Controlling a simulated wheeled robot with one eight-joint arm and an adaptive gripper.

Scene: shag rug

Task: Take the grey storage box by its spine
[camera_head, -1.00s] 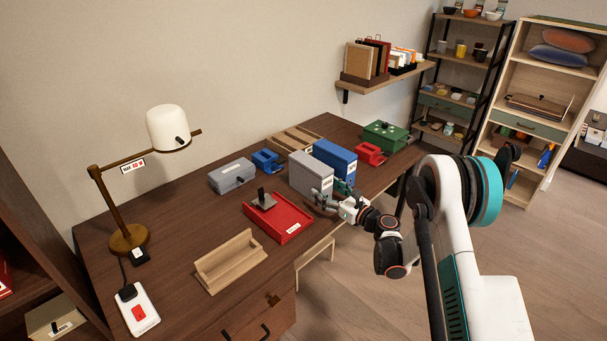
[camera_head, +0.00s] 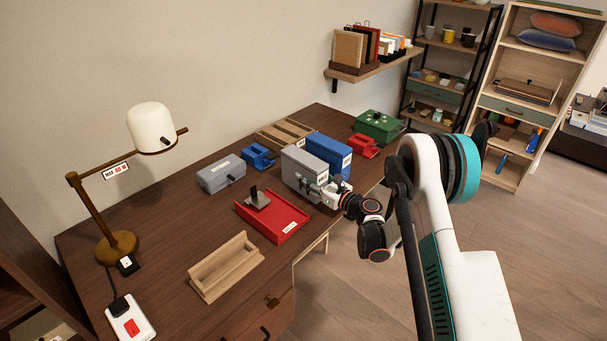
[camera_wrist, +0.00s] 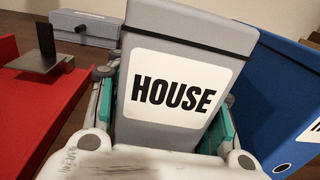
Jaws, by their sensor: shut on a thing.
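The grey storage box (camera_head: 302,170) stands upright on the desk, its narrow labelled spine facing the desk's front edge. In the wrist view the grey box (camera_wrist: 197,35) fills the middle, with a white label reading HOUSE. My gripper (camera_head: 316,187) is at that spine. In the wrist view its two fingers (camera_wrist: 168,108) lie on either side of the spine, shut on it. The box's base and its contact with the desk are hidden behind my gripper in the wrist view.
A blue box (camera_head: 330,155) stands close to the right of the grey box. A red tray (camera_head: 272,217) with a grey metal piece lies to the left. A wooden holder (camera_head: 226,267), lamp (camera_head: 117,245), grey case (camera_head: 221,175) and green box (camera_head: 377,127) are also on the desk.

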